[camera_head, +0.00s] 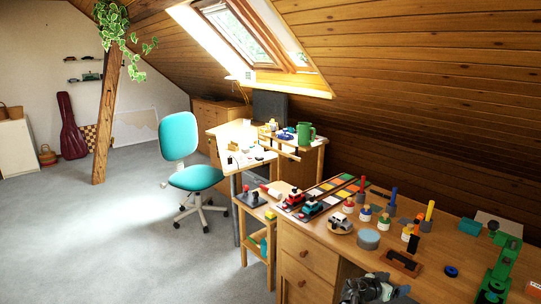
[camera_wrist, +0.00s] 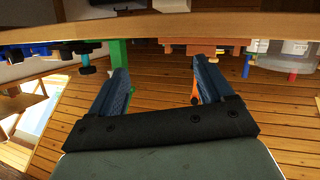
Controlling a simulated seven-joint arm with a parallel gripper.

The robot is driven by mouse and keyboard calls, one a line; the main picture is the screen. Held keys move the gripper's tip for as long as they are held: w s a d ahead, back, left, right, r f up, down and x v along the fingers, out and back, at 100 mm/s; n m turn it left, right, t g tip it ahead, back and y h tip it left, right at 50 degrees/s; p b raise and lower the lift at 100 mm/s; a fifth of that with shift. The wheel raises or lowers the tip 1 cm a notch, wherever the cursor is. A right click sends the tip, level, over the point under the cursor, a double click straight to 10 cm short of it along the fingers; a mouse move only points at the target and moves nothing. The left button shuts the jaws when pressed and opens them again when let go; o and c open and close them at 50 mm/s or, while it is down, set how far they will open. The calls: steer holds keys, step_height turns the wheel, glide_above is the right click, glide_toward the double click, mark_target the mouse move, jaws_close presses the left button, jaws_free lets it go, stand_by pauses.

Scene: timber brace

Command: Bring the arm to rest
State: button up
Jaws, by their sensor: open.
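My gripper (camera_wrist: 162,75) is open in the wrist view, its two dark blue fingers spread apart with nothing held between them. The wrist view is upside down, with the wooden table edge (camera_wrist: 160,27) across the top and the plank ceiling behind the fingers. In the head view a dark grey piece of my arm (camera_head: 368,289) shows at the bottom edge, in front of the workbench (camera_head: 310,247). The rest of my arm is out of the picture. I cannot tell the exact gap between my fingers and the bench.
The workbench carries a green stand (camera_head: 500,270), a brown tray (camera_head: 401,263), a grey round tin (camera_head: 368,239), toy cars and several coloured pegs. A teal chair (camera_head: 190,160) stands left of the desks. The carpet (camera_head: 110,240) at the left is clear.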

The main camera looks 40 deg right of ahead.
steer(key=w+a+f+n+t+y, duration=0.2)
steer(key=w+a+f+n+y, duration=0.3)
steer(key=w+a, duration=0.85)
steer(key=w+a+f+n+t+y, duration=0.2)
steer(key=w+a+f+n, duration=0.3)
steer(key=w+a, duration=0.8)
steer(key=w+a+f+n+y, duration=0.1)
steer(key=a+f+n+y, duration=0.15)
steer(key=a, duration=1.05)
steer(key=w+a+f+n+y, duration=0.15)
steer(key=a+n, duration=0.25)
steer(key=a, duration=0.8)
steer(key=w+a+f+n+y, duration=0.1)
steer(key=a+f+n+y, duration=0.15)
steer(key=a, duration=1.05)
steer(key=s+f+g, duration=0.3)
steer(key=s+f, duration=0.7)
steer(key=s, duration=0.5)
steer(key=s+f+g, duration=0.4)
steer(key=s+f, duration=0.6)
steer(key=s, duration=0.5)
steer(key=shift+d+f+y, duration=0.25)
steer(key=shift+d+y, duration=0.05)
steer(key=shift+y, duration=0.05)
